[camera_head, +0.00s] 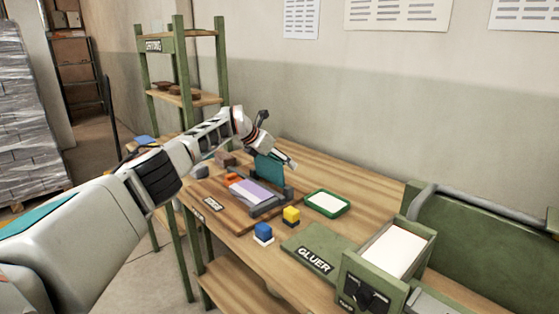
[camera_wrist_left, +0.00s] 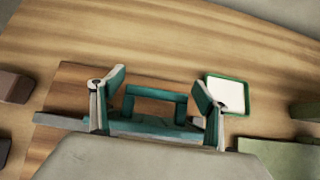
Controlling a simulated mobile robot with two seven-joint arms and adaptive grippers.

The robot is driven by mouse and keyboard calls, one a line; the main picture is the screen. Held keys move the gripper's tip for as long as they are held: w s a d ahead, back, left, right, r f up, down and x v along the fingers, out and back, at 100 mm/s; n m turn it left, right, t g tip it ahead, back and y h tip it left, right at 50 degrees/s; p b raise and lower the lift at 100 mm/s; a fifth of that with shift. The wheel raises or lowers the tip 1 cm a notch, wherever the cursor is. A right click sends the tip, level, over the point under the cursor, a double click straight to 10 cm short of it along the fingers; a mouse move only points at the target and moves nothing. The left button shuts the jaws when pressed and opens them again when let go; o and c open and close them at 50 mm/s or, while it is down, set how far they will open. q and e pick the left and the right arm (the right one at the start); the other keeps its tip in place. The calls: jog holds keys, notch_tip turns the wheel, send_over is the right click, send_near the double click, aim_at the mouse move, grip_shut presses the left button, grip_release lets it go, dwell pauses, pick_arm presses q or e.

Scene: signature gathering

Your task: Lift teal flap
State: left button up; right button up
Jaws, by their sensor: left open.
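The teal flap (camera_head: 270,170) stands upright at the back of a small grey frame (camera_head: 265,208) on the wooden table. A white and purple sheet (camera_head: 252,190) lies in front of it. My left gripper (camera_head: 277,141) is open and empty at the flap's upper edge. In the left wrist view, a teal frame-like part (camera_wrist_left: 158,93) shows between the two spread fingers of my left gripper (camera_wrist_left: 158,80), apart from both. Whether the palm touches the flap cannot be told. My right gripper is not in view.
A green-rimmed tray (camera_head: 346,208) with a white inside lies right of the frame. A green mat labelled GLUER (camera_head: 325,240) and a green box (camera_head: 375,272) are further right. A shelf (camera_head: 178,50) stands behind.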

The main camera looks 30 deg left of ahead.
pick_arm(q)
jog(key=shift+a, duration=0.15)
jog(key=shift+v, duration=0.85)
jog(key=v, duration=1)
jog(key=shift+s, duration=0.2)
jog(key=shift+r, duration=0.1)
